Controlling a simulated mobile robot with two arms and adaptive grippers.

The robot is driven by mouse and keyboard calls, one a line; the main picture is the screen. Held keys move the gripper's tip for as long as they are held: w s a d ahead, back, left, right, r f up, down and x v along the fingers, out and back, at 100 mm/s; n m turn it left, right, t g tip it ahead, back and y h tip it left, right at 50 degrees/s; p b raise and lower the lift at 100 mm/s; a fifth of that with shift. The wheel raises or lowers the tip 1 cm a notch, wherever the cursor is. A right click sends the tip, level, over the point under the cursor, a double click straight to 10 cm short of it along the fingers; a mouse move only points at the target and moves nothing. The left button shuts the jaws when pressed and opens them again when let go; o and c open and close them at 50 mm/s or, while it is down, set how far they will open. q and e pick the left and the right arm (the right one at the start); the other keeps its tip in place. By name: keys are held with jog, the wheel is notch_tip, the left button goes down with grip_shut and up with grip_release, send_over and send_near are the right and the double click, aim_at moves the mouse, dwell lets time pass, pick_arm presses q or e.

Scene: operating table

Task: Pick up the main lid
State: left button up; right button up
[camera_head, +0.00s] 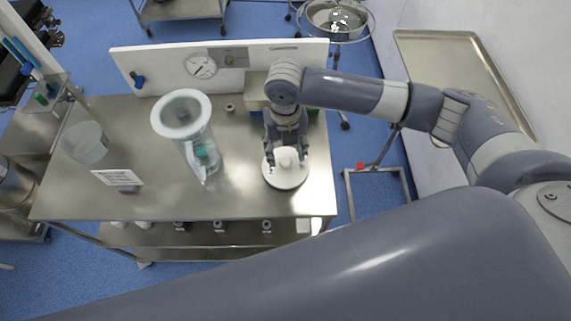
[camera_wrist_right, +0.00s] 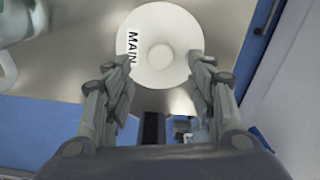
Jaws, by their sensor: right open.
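The main lid (camera_head: 287,176) is a round white disc with a raised knob in its middle. It lies on the steel table at the right end. In the right wrist view the lid (camera_wrist_right: 150,70) shows the printed word MAIN on its left side. My right gripper (camera_head: 287,155) points down over the lid with its fingers spread on either side of the knob. In the wrist view the right gripper (camera_wrist_right: 160,75) is open and empty, and the knob lies between and beyond the fingertips. I cannot tell if the fingers touch the lid. My left gripper is not in view.
The steel table (camera_head: 245,195) also bears a tall clear canister (camera_head: 202,150) with a white rim, left of the lid, a clear bowl (camera_head: 85,143) and a label card (camera_head: 118,177). A white back panel (camera_head: 165,68) with a gauge stands behind. Boxes sit behind my right gripper.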

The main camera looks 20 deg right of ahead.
aim_at(285, 161)
jog(key=shift+f+p, duration=0.3)
jog(key=shift+f, duration=0.05)
notch_tip(285, 161, down, 4)
jog(key=shift+w+r+p, duration=0.1)
jog(key=shift+r+p, duration=0.1)
jog(key=shift+p, duration=0.5)
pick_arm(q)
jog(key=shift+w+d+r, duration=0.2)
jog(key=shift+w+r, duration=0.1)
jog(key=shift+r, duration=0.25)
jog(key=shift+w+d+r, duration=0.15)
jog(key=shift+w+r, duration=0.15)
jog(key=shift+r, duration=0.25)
pick_arm(e)
jog(key=shift+f, duration=0.45)
jog(key=shift+c, duration=0.2)
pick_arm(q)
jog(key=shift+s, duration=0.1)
pick_arm(e)
jog(key=c, duration=1.2)
